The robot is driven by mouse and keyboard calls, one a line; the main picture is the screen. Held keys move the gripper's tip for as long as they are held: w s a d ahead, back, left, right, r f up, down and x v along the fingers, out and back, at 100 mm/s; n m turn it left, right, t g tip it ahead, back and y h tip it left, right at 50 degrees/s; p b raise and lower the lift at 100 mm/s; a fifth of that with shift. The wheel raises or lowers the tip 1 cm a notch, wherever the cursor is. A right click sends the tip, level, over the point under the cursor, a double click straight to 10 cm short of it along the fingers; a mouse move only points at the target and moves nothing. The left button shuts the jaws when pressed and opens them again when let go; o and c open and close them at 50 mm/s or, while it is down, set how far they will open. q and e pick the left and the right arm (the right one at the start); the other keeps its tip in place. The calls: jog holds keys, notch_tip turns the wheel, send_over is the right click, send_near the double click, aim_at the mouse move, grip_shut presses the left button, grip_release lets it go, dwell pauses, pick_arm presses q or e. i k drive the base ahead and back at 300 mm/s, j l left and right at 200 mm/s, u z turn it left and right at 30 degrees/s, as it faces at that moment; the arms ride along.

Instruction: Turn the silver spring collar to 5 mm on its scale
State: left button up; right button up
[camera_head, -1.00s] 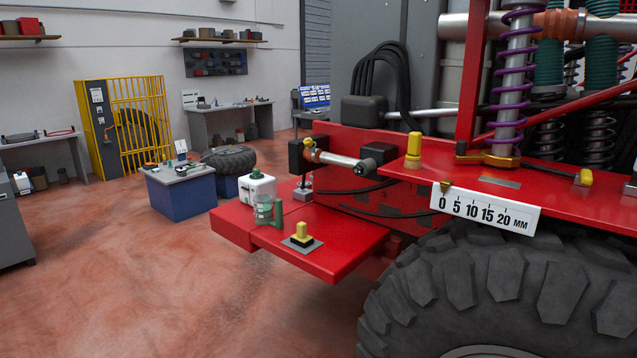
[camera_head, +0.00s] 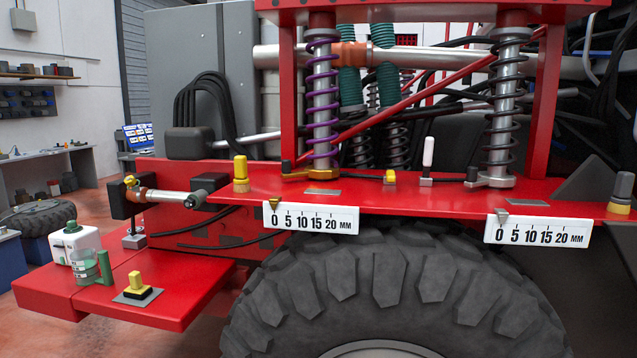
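The silver spring collar (camera_head: 492,181) sits at the foot of the right shock absorber with a dark spring (camera_head: 507,95), on the red shelf above the tire. Below it at the right is a white millimetre scale (camera_head: 550,232) marked 0, 5, 10, 15, 20. Its small grey pointer (camera_head: 502,214) stands at about 0. A similar gold collar (camera_head: 311,174) sits under the purple spring (camera_head: 322,95), with its own scale (camera_head: 345,219) and a gold pointer (camera_head: 274,202) at about 0. Neither of my grippers shows in the head view.
On the red shelf (camera_head: 440,195) stand a yellow knob (camera_head: 240,172), a white-topped lever (camera_head: 428,155) and a yellow-ended dark part (camera_head: 620,192) at the right. A large tire (camera_head: 380,290) fills the space below. A white bottle (camera_head: 75,240) stands on the lower red step.

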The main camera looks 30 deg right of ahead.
aim_at(474, 178)
jog(key=z, duration=0.95)
